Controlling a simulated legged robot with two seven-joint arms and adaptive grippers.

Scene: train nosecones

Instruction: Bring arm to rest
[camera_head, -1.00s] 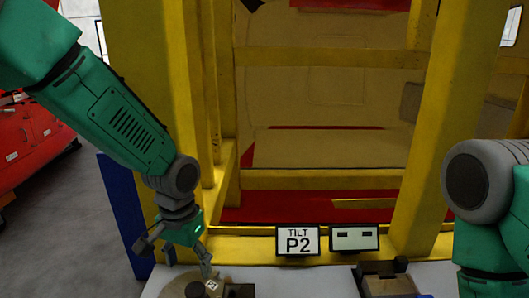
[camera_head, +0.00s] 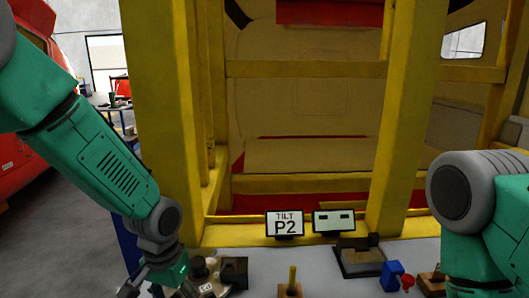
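My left arm (camera_head: 105,165) is green and grey and comes in from the upper left, slanting down. My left gripper (camera_head: 158,290) hangs at the bottom edge, left of centre, beside the left end of the white bench. Its fingers look spread apart, with nothing seen between them; the tips are partly cut off. My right arm (camera_head: 470,205) shows as a grey joint and green links at the right edge. Its gripper is out of the picture.
The white bench (camera_head: 325,260) carries a "TILT P2" sign (camera_head: 285,224), a second panel (camera_head: 333,221), a dark box (camera_head: 358,257), a yellow lever (camera_head: 292,280) and a blue block with a red knob (camera_head: 392,276). A yellow frame (camera_head: 405,130) stands behind. Grey floor (camera_head: 55,225) is clear at left.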

